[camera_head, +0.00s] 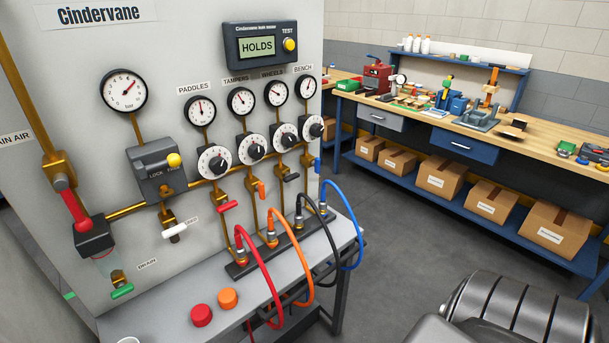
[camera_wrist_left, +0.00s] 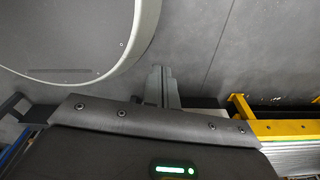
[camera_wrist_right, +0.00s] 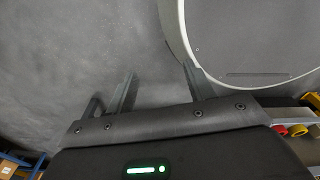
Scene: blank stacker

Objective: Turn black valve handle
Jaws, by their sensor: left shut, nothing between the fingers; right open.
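The black valve handle (camera_head: 291,177) is on the front of the grey panel in the head view, under the WHEELS gauge and its white dial. It looks roughly level. It sits between the orange handle (camera_head: 262,189) and the blue handle (camera_head: 317,164). My left gripper (camera_wrist_left: 162,72) shows in the left wrist view, shut and empty above grey floor. My right gripper (camera_wrist_right: 159,80) shows in the right wrist view, open and empty, also over the floor. Neither gripper shows in the head view, and both look away from the panel.
A red handle (camera_head: 228,206) hangs left of the orange one. Red (camera_head: 262,267), orange, black and blue hoses loop over the grey ledge (camera_head: 180,285). A red cap (camera_head: 201,315) and an orange cap (camera_head: 228,298) sit there. A workbench (camera_head: 450,125) stands behind, with open floor between.

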